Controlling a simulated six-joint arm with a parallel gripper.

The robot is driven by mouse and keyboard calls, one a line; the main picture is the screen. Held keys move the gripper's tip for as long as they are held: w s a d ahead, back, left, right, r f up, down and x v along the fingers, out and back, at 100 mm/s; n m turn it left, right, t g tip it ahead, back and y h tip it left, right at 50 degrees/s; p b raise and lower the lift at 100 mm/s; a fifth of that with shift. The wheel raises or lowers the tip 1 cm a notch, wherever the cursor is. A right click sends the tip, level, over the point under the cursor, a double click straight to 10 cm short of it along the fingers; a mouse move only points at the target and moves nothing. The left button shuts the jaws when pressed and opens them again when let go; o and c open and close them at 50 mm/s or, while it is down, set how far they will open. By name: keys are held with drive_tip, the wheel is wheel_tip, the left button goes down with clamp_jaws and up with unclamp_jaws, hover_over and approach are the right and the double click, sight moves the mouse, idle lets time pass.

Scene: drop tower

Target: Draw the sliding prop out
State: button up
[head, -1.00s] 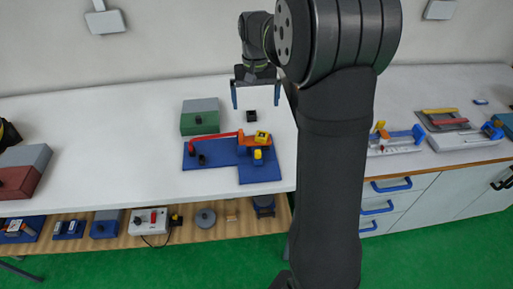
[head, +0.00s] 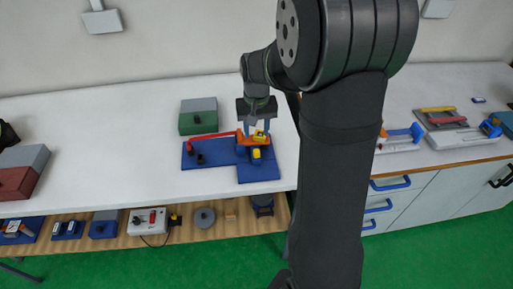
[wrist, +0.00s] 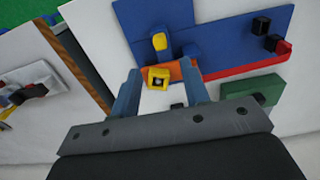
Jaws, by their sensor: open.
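A blue stepped base (head: 258,173) stands on the white bench, with an orange piece (head: 246,141) on it. A yellow block (head: 260,134) with a dark centre sits at the orange piece. A yellow knob (head: 256,154) stands in front, towards the base's front edge. A red bar (head: 212,136) runs left from the orange piece. I cannot tell for sure which part is the sliding prop. My gripper (head: 257,127) is open above the orange piece. In the wrist view the yellow block (wrist: 158,79) shows between its fingers; contact cannot be told.
A green and grey block (head: 198,122) stands behind the base, left of my gripper. A red and grey block (head: 22,172) is at the far left. Other devices (head: 445,139) stand on the right. The bench left of the base is clear.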

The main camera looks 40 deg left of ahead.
sight(256, 150)
wheel_tip(256, 150, down, 9)
drive_tip(key=shift+r, duration=0.1)
idle(0.3)
